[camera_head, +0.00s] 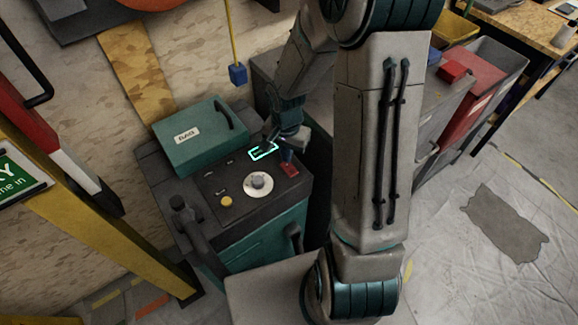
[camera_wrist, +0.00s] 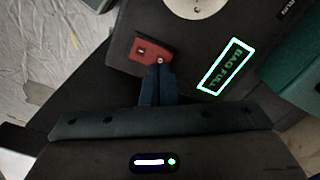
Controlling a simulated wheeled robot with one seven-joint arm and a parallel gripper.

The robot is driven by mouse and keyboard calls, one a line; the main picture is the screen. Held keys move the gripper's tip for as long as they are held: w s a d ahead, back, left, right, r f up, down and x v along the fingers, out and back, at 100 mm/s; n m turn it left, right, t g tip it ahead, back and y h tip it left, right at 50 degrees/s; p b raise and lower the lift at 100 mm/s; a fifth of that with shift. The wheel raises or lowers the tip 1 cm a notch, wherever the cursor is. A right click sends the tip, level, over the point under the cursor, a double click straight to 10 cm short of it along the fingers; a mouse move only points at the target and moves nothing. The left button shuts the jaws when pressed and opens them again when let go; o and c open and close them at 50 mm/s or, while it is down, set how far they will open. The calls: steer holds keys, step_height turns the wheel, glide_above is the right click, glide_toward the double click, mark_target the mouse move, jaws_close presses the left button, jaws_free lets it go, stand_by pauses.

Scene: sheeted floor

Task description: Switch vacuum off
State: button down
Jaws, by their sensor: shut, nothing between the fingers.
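The vacuum appears to be the dark and teal machine (camera_head: 265,222) with a sloped black control panel. A red switch (camera_head: 289,169) sits at the panel's right edge; it also shows in the wrist view (camera_wrist: 139,49), with a small light dot near its lower right. My gripper (camera_head: 287,158) is shut and empty, pointing down at the switch. In the wrist view its closed blue fingertips (camera_wrist: 158,68) overlap the switch's lower right part; I cannot tell whether they touch it. A lit, green-outlined "BAG FULL" display (camera_wrist: 226,66) is beside the switch; the head view shows it too (camera_head: 263,151).
The panel also carries a white dial (camera_head: 258,194) and a yellow button (camera_head: 226,202). A teal case (camera_head: 200,140) lies behind. A blue block (camera_head: 238,74) hangs on a yellow cord. Grey and red bins (camera_head: 470,85) stand right. Sheeted floor is open at lower right.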

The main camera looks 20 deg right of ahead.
steer(key=shift+f+b, duration=1.1)
steer(key=shift+f, duration=0.1)
stand_by(1.0)
steer(key=shift+r, duration=0.1)
steer(key=shift+r+p, duration=2.55)
steer(key=shift+r, duration=0.9)
step_height(320, 180, up, 10)
steer(key=n+t, duration=0.1)
steer(key=n, duration=0.3)
glide_above(287, 165)
steer(key=s, duration=0.5)
steer(key=s+r+n+t, duration=0.2)
steer(key=s+r+n, duration=0.2)
steer(key=s+r, duration=0.3)
steer(key=shift+s+a+r, duration=0.15)
steer(key=shift+s+r, duration=0.2)
steer(key=shift+s, duration=0.65)
